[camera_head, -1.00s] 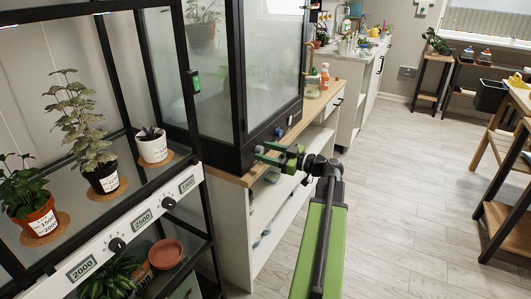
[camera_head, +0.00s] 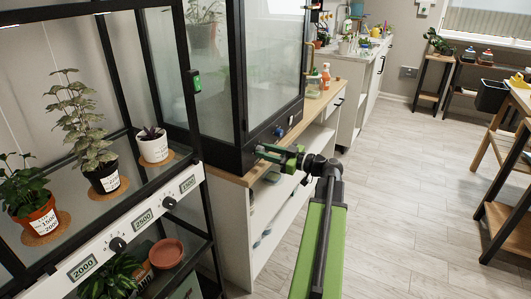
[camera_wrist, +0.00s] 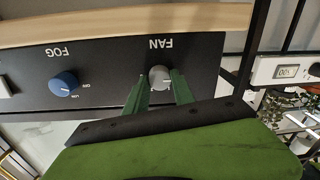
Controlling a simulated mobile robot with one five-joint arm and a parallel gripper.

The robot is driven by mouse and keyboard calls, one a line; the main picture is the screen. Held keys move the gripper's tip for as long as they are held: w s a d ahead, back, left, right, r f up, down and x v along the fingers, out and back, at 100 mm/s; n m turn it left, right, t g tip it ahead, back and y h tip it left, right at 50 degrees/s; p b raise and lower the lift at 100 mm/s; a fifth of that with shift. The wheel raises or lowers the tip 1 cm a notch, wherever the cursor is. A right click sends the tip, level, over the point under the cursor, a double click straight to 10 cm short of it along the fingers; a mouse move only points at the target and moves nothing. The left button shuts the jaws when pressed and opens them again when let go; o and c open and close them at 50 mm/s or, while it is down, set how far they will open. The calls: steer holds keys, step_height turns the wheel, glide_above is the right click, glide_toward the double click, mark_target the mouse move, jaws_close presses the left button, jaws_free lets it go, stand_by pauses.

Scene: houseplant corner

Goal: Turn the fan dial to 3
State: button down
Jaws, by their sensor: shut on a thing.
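The grey fan dial (camera_wrist: 160,78) sits on a black panel (camera_wrist: 107,75) under the word FAN, which appears upside down in the wrist view. My gripper (camera_wrist: 160,86) has its green fingers on either side of the dial and is shut on it. In the head view my gripper (camera_head: 261,150) reaches the lower front of the glass cabinet (camera_head: 215,85), hiding the fan dial there. The dial's small numbers and pointer are too small to read.
The blue fog dial (camera_wrist: 64,84) is on the same panel, apart from my gripper. At left, a plant shelf (camera_head: 125,222) carries potted plants and black knobs beside number displays. Bottles (camera_head: 326,76) stand on the wooden counter beyond. The floor (camera_head: 400,200) at right is clear.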

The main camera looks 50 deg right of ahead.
steer(key=shift+a+f+n+h, duration=0.15)
steer(key=shift+n+h, duration=0.25)
steer(key=shift+n, duration=8.45)
steer(key=shift+f+n+h, duration=0.1)
steer(key=shift+n+h, duration=0.3)
steer(key=shift+n, duration=8.45)
steer(key=c, duration=1.1)
jaws_free()
